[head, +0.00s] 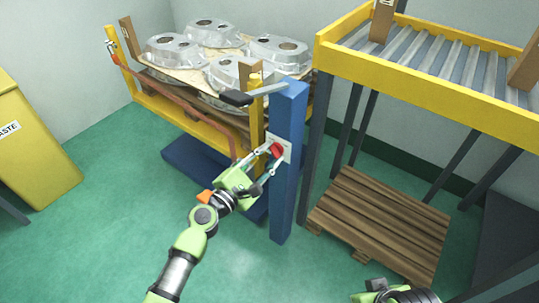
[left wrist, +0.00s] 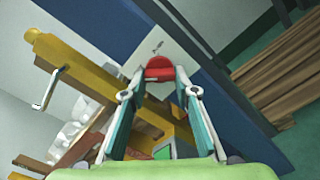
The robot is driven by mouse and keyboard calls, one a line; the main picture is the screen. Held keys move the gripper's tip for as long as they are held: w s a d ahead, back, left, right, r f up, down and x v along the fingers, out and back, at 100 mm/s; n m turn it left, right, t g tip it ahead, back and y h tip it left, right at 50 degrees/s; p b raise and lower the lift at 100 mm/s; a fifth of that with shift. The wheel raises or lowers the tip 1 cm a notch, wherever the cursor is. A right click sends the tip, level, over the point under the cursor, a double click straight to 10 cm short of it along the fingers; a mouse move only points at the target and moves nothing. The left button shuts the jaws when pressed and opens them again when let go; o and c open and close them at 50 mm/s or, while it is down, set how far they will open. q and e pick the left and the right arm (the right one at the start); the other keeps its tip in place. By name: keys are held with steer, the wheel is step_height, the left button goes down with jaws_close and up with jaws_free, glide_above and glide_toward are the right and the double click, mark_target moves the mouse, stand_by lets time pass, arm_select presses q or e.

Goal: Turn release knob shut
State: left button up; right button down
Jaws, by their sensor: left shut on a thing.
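The red release knob (head: 277,150) sits on a pale plate (head: 287,141) fixed to a blue post (head: 287,195). My left gripper (head: 271,154) reaches the knob from the lower left, its two fingers on either side of it. In the left wrist view the red knob (left wrist: 159,68) is between the fingertips (left wrist: 158,80), and the gripper is shut on it. Part of the knob is hidden by the fingers. My right gripper (head: 395,296) is at the bottom right edge of the head view, mostly cut off, and its fingers cannot be made out.
A yellow-framed rack (head: 180,122) holding several aluminium castings (head: 213,34) stands behind, left of the post. A black-ended lever (head: 236,97) sticks out near the post top. A yellow roller conveyor (head: 400,77) stands right, above a wooden pallet (head: 385,225). Green floor in front is clear.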

arm_select(q)
steer(key=shift+f, duration=0.1)
steer(key=o, duration=1.1)
steer(key=shift+s, duration=0.1)
steer(key=v, duration=1.2)
